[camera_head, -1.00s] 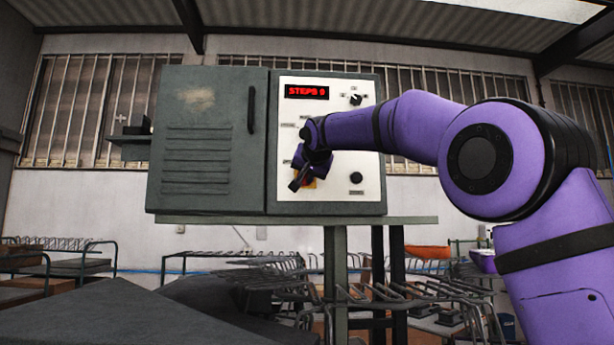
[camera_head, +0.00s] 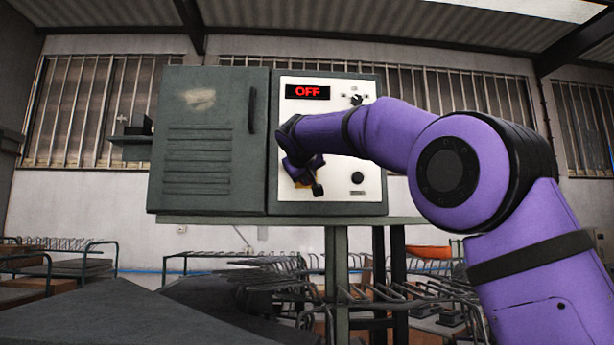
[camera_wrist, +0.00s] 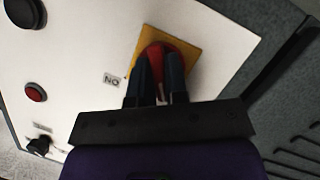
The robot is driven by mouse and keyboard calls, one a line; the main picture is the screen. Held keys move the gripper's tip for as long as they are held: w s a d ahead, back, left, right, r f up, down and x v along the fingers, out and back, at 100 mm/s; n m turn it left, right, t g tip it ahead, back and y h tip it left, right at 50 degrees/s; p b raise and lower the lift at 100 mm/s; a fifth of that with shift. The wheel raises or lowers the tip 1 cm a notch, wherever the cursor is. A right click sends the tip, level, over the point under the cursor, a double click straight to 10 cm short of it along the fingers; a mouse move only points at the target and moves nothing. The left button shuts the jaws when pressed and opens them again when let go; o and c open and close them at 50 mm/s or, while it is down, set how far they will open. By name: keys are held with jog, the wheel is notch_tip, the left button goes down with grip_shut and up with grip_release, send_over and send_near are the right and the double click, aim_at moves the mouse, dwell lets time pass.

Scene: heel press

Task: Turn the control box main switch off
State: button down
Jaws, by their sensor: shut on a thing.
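The control box (camera_head: 328,208) has a white panel, and its display (camera_head: 307,92) reads OFF in red. The main switch is a red handle (camera_wrist: 161,52) on a yellow plate (camera_wrist: 190,42), seen in the wrist view with a small label beside it (camera_wrist: 111,80). My gripper (camera_wrist: 161,80) is shut on the red handle, its two dark fingers on either side of it. In the head view my gripper (camera_head: 305,178) is at the panel's lower left and hides most of the switch.
A small knob (camera_head: 356,100) is at the panel's upper right and a dark round button (camera_head: 357,177) at its lower right. The wrist view shows a red button (camera_wrist: 36,92). A closed grey cabinet door (camera_head: 205,140) is on the left. Wire racks (camera_head: 400,295) stand below.

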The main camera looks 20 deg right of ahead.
jog(key=shift+n+h, duration=0.5)
jog(key=shift+n, duration=0.3)
jog(key=c, duration=1.1)
grip_release()
jog(key=shift+c, duration=0.2)
jog(key=shift+a, duration=0.1)
jog(key=v, duration=1)
jog(key=shift+s, duration=0.35)
jog(key=shift+a, duration=0.15)
